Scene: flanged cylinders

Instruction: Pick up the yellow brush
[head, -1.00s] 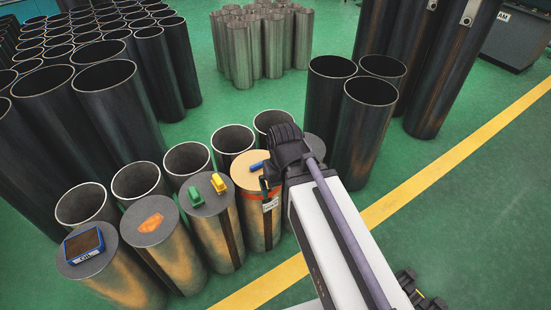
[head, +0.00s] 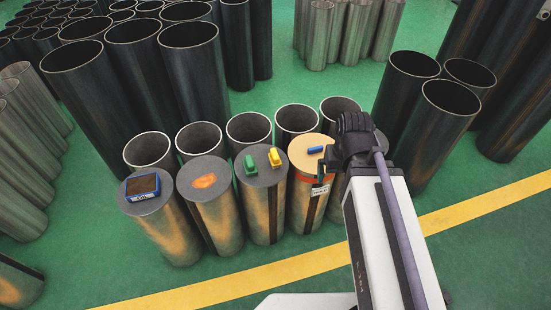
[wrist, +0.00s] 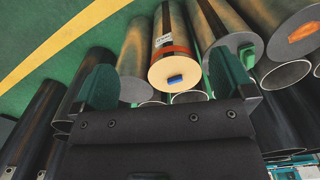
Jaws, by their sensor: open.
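The yellow brush (head: 274,157) is a small yellow piece on the grey top of a flanged cylinder (head: 262,208), right of a green piece (head: 250,165). My gripper (head: 352,140) is to the right of the brush, past the tan-topped cylinder (head: 304,153). In the wrist view my gripper (wrist: 165,80) shows its two dark green fingers spread wide with nothing held. I cannot make out the yellow brush in the wrist view; the right finger covers part of that area.
Left of the brush, one cylinder top carries an orange patch (head: 205,181) and another a blue-framed dark block (head: 143,186). Open pipes (head: 248,128) stand close behind the row. Tall dark pipes (head: 444,105) stand right of my gripper. Green floor (head: 290,80) is clear farther back.

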